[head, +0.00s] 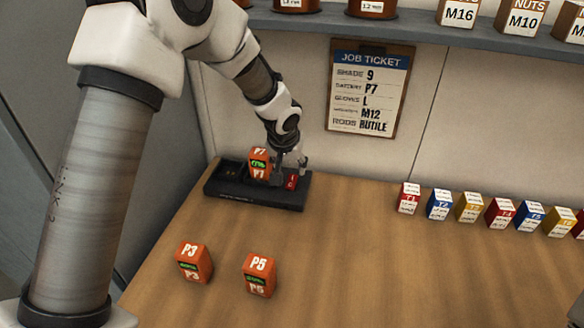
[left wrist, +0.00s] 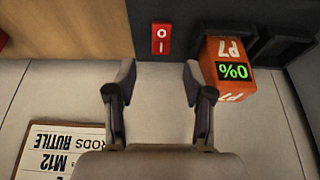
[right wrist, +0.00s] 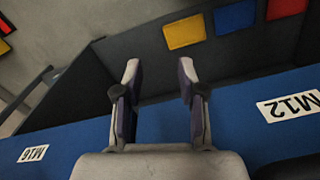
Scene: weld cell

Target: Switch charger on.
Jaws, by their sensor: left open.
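The black charger (head: 250,198) stands at the back left of the wooden bench. An orange P7 battery (head: 260,164) sits upright in one of its bays; the left wrist view shows the P7 battery (left wrist: 230,70) with a green 0% display. The red switch (head: 291,182), marked O and I, is at the charger's right end. It also shows in the left wrist view (left wrist: 161,39). I cannot tell which way it is set. My left gripper (left wrist: 159,75) is open and empty, close to the switch, apart from it in the wrist view. My right gripper (right wrist: 158,75) is open and empty.
Orange batteries P3 (head: 194,263) and P5 (head: 259,275) stand on the bench in front of the charger. A job ticket (head: 369,88) listing battery P7 hangs on the wall. Several small coloured boxes (head: 440,204) line the right. The bench middle is clear.

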